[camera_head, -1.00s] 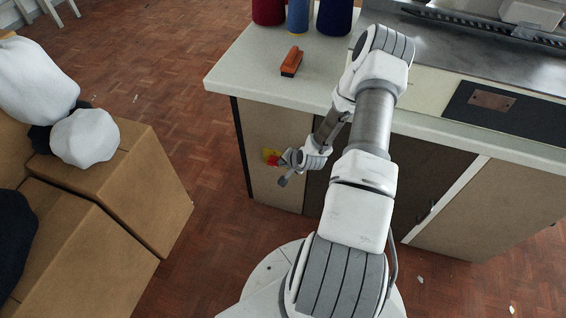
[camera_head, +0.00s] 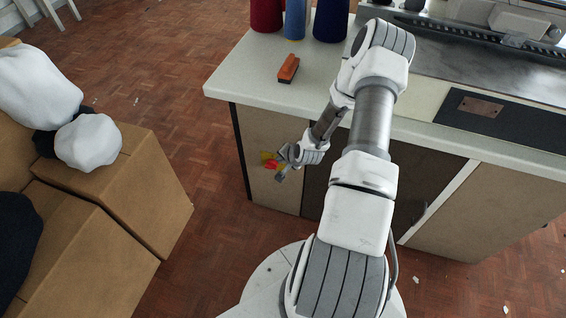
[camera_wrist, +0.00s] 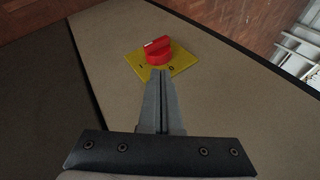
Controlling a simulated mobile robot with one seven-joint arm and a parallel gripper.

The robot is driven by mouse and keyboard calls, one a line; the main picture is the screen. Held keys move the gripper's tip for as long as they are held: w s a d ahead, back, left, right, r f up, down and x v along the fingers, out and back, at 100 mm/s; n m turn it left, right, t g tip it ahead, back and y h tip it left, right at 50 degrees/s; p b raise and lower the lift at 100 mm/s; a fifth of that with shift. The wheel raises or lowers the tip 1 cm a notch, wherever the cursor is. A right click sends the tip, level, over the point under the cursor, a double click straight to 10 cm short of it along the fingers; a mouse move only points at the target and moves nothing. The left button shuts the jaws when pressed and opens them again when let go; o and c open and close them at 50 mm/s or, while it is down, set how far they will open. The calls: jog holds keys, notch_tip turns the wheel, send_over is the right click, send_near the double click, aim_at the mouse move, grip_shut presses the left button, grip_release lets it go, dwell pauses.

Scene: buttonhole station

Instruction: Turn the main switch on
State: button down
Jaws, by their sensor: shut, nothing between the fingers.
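The main switch is a red rotary knob (camera_wrist: 157,50) on a yellow plate (camera_wrist: 183,62), fixed to the beige side panel of the bench. The plate bears small dark marks, one of them like an "O" near its lower edge. In the head view the red knob (camera_head: 271,163) shows just left of my wrist, partly hidden. My gripper (camera_wrist: 160,76) is shut and empty. In the wrist view its fingertips point at the knob and lie just below it in the picture; I cannot tell whether they touch it.
The bench top (camera_head: 240,75) overhangs the panel and carries an orange-brown brush (camera_head: 289,69) and several thread cones (camera_head: 295,18). Cardboard boxes (camera_head: 150,185) with white bundles stand at the left. Parquet floor is clear between boxes and bench.

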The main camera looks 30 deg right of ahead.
jog(key=s+d+r+p, duration=0.2)
jog(key=s+r+p, duration=0.1)
jog(key=s+r, duration=0.3)
jog(key=shift+s+d, duration=0.2)
jog(key=shift+s, duration=1.1)
jog(key=shift+r, duration=0.1)
